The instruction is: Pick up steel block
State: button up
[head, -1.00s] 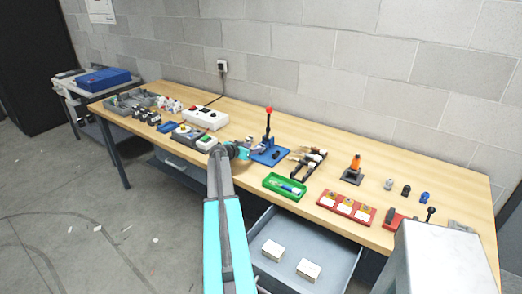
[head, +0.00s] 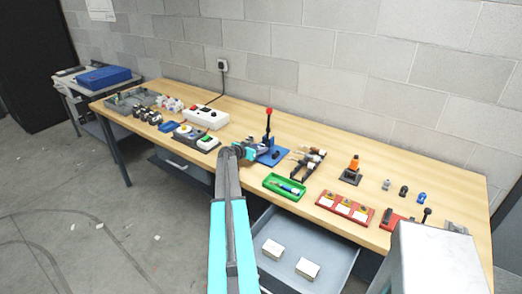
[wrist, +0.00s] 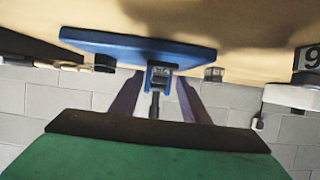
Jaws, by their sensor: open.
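My gripper (head: 243,152) is over the workbench at the left edge of a blue-based press (head: 270,153). In the wrist view its two fingers are apart, with open space between the tips (wrist: 158,84). The blue base plate (wrist: 100,46) is above them in that view, with a small blue bracket and a grey metal piece (wrist: 161,73) seen between the fingers. A small grey block (wrist: 213,74), possibly the steel block, stands just right of the fingers. In the head view my gripper partly covers this area. I cannot tell which grey piece is the steel block.
A green tray (head: 270,191) lies right of my arm, above an open drawer (head: 336,253) with two pale boxes. A white control box (head: 205,117) is behind to the left. A red holder (head: 330,206) and small fittings are farther right. A block wall backs the bench.

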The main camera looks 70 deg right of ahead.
jog(key=shift+c, duration=0.2)
grip_shut()
jog(key=shift+r, duration=0.1)
jog(key=shift+r+b, duration=0.55)
jog(key=shift+s+a+r+b, duration=0.1)
jog(key=shift+a+r+b, duration=0.1)
jog(key=shift+r+b, duration=0.3)
jog(key=shift+a+r+b, duration=0.2)
jog(key=shift+r+b, duration=0.05)
jog(key=shift+r, duration=0.35)
jog(key=s+a+b, duration=0.2)
jog(key=a, duration=0.5)
jog(key=s+a+r+b, duration=0.1)
jog(key=s+a+b, duration=0.1)
jog(key=a, duration=0.5)
jog(key=shift+s+a+r+b, duration=0.15)
jog(key=shift+a+r+b, duration=0.15)
jog(key=shift+b, duration=0.45)
